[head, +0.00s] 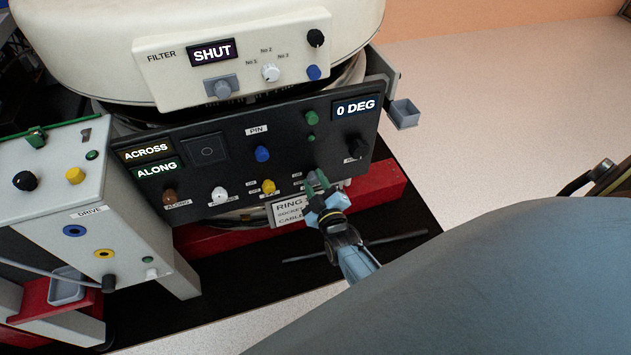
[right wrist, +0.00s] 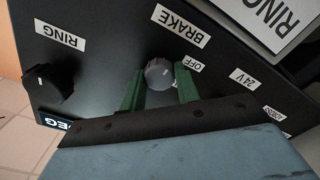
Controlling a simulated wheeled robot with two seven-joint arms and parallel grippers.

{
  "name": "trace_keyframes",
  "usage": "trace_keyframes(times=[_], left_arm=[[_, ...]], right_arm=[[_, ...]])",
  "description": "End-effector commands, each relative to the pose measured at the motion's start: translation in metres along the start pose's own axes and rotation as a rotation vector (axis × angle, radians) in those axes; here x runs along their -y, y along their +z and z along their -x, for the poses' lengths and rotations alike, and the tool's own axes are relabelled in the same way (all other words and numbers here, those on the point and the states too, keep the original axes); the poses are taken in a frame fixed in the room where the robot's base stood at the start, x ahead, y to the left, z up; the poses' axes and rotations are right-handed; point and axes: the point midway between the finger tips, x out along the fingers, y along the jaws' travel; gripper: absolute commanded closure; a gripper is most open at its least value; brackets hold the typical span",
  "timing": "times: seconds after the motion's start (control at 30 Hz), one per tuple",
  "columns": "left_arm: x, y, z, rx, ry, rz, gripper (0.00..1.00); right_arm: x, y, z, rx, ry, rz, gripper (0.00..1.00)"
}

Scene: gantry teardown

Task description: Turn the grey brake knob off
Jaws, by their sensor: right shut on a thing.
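The grey brake knob (head: 311,179) is at the lower right of the black control panel (head: 225,140). My right gripper (head: 319,187) is at it and partly covers it. In the right wrist view the round grey knob (right wrist: 158,72) sits between the two green fingers of my right gripper (right wrist: 159,84), which is shut on it. The BRAKE label (right wrist: 180,25) and a small OFF label (right wrist: 194,63) are beside the knob. I cannot tell which way the knob points. My left gripper is not in view.
A black RING knob (head: 356,147) is to the right on the panel; a yellow knob (head: 268,187) is close on the left. The cream filter box (head: 180,75) is above. A white drive box (head: 60,195) stands at the left. A RING sign (head: 288,209) hangs below.

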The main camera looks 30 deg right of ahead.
Motion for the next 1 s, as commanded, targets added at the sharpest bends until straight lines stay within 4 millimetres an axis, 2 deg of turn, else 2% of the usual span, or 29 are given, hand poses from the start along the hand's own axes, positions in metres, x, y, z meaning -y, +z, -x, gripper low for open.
trace_keyframes(times=[0.3, 0.77, 0.8, 0.93, 1.0], left_arm=[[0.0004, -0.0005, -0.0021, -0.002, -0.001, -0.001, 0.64], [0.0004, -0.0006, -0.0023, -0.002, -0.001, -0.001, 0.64], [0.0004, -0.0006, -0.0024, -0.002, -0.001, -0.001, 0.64], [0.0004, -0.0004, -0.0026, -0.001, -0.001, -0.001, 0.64], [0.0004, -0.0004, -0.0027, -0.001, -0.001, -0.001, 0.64]], right_arm=[[0.0011, 0.0006, 0.0004, 0.003, -0.002, 0.085, 0.91], [0.0008, 0.001, 0.0004, 0.003, -0.002, 0.098, 0.91], [0.0008, 0.001, 0.0004, 0.002, -0.002, 0.098, 0.63], [0.0005, 0.0008, 0.0003, 0.002, -0.001, 0.097, 0.47], [0.0004, 0.0006, 0.0002, 0.001, -0.001, 0.096, 0.47]])
